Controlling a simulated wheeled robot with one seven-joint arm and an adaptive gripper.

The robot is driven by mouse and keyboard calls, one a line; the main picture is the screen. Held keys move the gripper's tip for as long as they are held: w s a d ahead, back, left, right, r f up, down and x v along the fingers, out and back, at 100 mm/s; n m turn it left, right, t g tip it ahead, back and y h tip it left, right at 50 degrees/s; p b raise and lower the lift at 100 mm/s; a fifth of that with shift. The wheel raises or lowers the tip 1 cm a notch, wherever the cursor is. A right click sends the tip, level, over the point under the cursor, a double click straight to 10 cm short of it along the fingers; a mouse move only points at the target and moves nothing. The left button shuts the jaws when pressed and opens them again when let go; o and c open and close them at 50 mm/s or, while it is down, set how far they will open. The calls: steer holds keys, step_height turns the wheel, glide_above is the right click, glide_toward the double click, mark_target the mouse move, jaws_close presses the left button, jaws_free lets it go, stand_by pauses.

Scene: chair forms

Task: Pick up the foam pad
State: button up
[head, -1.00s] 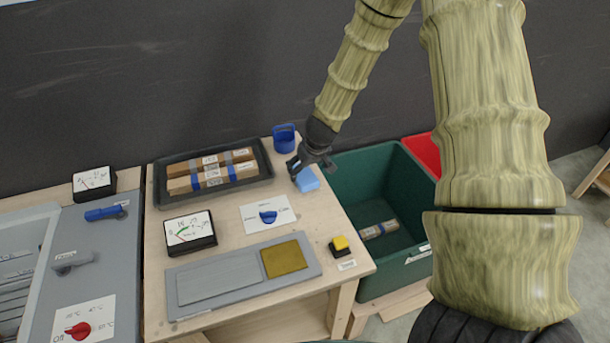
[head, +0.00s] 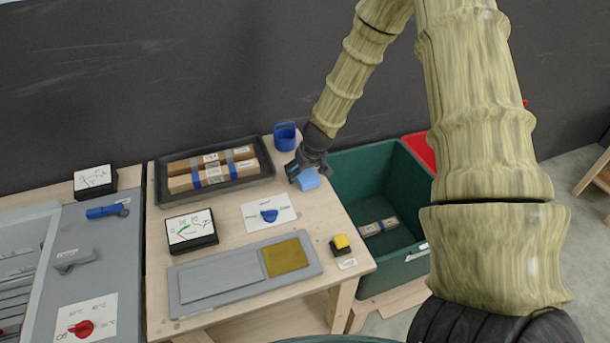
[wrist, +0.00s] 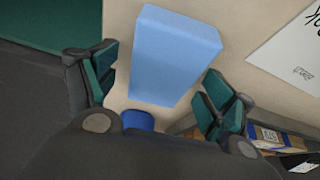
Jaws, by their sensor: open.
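The foam pad (head: 308,180) is a light blue block on the wooden table, near its right edge. My gripper (head: 302,176) is just above and beside it in the head view, partly covering it. In the wrist view the foam pad (wrist: 172,55) lies ahead of and between the two dark green finger pads of my gripper (wrist: 160,92). The fingers are spread apart, with table surface visible between the left finger and the pad. I cannot tell whether either finger touches it.
A dark tray (head: 262,172) with wrapped packages lies left of the pad, and a blue cup (head: 285,136) stands behind it. A green bin (head: 345,180) adjoins the table's right edge.

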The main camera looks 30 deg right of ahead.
steer(key=shift+f, duration=0.25)
stand_by(0.3)
steer(key=c, duration=0.9)
